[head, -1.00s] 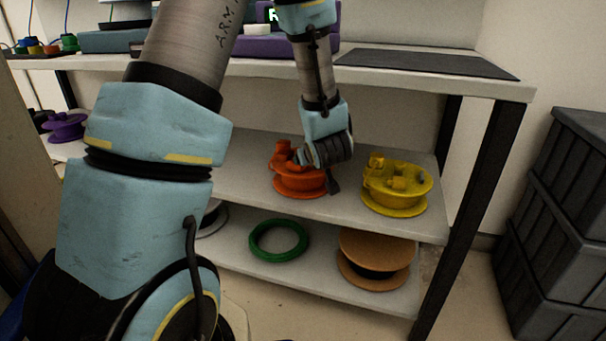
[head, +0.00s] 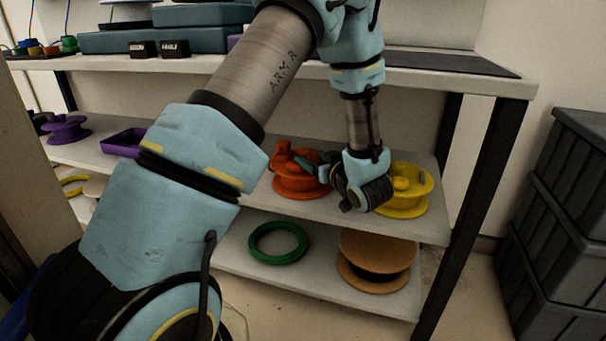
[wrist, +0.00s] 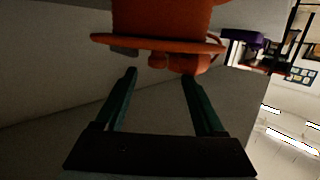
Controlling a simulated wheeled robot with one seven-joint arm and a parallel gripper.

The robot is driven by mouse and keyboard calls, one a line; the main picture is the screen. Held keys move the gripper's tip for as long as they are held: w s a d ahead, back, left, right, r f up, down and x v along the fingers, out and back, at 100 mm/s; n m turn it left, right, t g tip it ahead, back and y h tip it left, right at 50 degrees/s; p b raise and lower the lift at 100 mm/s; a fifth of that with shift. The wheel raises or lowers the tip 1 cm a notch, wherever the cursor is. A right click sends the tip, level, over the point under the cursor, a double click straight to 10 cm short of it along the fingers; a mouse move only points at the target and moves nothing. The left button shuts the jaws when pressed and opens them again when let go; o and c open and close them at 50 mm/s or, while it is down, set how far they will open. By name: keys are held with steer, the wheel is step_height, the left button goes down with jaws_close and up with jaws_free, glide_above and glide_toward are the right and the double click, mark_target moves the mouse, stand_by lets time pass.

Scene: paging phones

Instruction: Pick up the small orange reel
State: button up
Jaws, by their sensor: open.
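The orange reel (head: 297,183) sits on the middle shelf in the head view, with a knob-like orange part on its upper left. It also shows in the wrist view (wrist: 160,18), inverted at the top, with its flange and small orange lumps facing my fingers. My gripper (head: 309,163) is at the reel's right side, its fingers pointing left towards it and partly covering it. In the wrist view my gripper (wrist: 159,74) has two green fingers spread apart with nothing clearly between them. The fingertips are close to the reel; I cannot tell whether they touch it.
A yellow reel (head: 412,200) stands just right, partly behind my wrist. Below are a green ring (head: 278,253) and a brown reel (head: 375,270). A purple tray (head: 121,143) and purple reel (head: 65,130) are farther left. The upper shelf (head: 420,80) overhangs. Dark crates (head: 565,220) stand right.

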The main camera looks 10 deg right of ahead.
mark_target(306, 152)
steer(key=b+x, duration=0.1)
steer(key=x, duration=0.4)
steer(key=shift+d+b, duration=0.15)
steer(key=shift+b, duration=0.15)
steer(key=shift+r, duration=0.1)
steer(key=shift+c, duration=0.3)
jaws_close()
stand_by(0.6)
